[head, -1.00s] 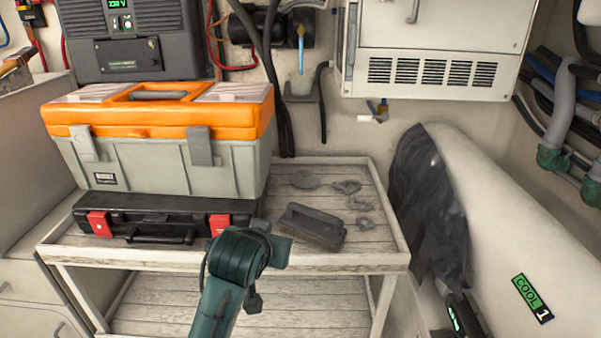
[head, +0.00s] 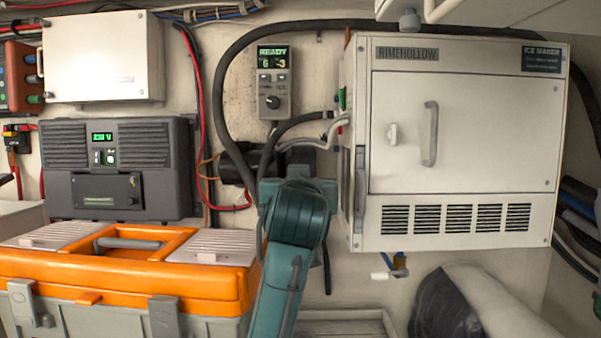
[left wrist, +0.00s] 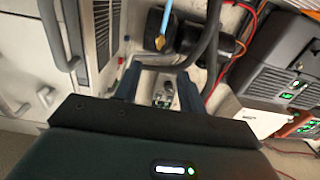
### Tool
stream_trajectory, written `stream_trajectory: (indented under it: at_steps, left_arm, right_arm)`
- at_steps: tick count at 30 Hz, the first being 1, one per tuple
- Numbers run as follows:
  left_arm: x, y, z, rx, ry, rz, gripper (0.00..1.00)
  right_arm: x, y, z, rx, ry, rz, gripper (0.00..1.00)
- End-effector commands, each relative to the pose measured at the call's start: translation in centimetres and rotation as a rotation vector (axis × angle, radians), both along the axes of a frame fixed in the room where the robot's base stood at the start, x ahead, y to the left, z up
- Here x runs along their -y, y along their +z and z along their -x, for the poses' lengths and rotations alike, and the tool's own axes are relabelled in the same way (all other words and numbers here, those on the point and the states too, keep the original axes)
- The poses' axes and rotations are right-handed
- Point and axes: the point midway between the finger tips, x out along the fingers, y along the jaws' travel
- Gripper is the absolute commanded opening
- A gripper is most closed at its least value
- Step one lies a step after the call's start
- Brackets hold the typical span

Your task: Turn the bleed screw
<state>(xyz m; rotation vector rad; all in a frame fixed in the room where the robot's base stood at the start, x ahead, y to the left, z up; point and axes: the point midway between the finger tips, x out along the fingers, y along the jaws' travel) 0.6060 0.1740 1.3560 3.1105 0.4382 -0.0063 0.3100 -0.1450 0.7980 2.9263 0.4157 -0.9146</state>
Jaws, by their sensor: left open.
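I cannot identify the bleed screw for certain. In the left wrist view a blue tube (left wrist: 167,18) ends at a small brass-coloured fitting (left wrist: 160,43), close to a black cylindrical body (left wrist: 222,45). The fitting may be the screw. My left gripper (left wrist: 158,82) is open, with its two dark fingers apart and nothing seen between them except the wall equipment behind. The fitting appears beyond the fingers, apart from them. In the head view my left wrist hides this fitting and the fingers. My right gripper is in neither view.
The white ice maker (head: 470,140) stands to the right of my arm. A control box (head: 273,85) and black hoses (head: 232,75) are on the wall. A grey power unit (head: 150,165) and an orange-lidded toolbox (head: 215,285) are at left.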

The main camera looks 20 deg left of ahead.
Motion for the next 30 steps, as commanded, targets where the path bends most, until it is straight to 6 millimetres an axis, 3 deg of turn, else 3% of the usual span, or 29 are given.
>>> stream_trajectory:
  at_steps: [5, 21, 30]
  left_arm:
    - [-0.3, 0.2, -1.1, -0.001, 0.002, -0.002, 0.41]
    - [-3.1, 0.3, -10.8, -0.001, 0.001, -0.001, 0.41]
    - [-3.7, 0.1, -12.6, 0.001, 0.001, 0.000, 0.41]
  right_arm:
    - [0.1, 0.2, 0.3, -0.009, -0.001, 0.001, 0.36]
    - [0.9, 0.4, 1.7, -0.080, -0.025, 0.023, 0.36]
    - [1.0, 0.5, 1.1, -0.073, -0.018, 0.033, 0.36]
